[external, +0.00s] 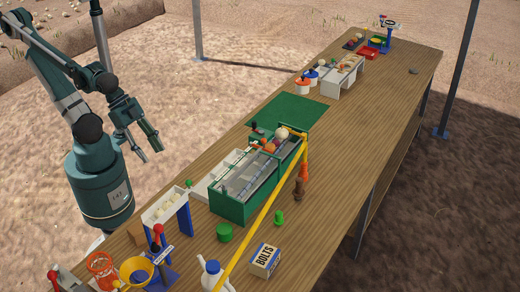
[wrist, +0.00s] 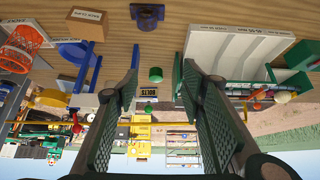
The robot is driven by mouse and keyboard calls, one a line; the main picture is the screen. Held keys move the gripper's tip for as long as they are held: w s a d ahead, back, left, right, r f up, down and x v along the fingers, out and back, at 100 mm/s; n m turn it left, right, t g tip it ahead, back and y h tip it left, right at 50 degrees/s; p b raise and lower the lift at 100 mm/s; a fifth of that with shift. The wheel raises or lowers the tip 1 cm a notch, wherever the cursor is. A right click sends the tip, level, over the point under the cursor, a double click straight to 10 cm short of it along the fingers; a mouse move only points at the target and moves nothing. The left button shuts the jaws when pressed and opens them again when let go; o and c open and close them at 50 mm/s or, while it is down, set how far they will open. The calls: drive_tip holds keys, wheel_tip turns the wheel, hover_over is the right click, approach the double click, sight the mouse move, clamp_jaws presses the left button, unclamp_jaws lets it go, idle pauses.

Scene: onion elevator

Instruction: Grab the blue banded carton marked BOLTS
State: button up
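The BOLTS carton (external: 265,261) stands on the near part of the table, a small pale box with dark lettering and a blue band. In the wrist view the carton (wrist: 148,93) looks small and far off, between the fingers, with its lettering upside down. My gripper (external: 150,151) is open and empty, raised in the air to the left of the table, well apart from the carton. In the wrist view its two green padded fingers (wrist: 158,88) are spread wide.
A yellow bar (external: 262,220) runs slanting just left of the carton. A white bottle-like figure (external: 213,275) stands left of it. A green bin (external: 257,180), a green cylinder (external: 224,232) and a green figure (external: 279,218) are farther back. Bare wood lies right of the carton.

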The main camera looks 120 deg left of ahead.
drive_tip(key=o, duration=0.7)
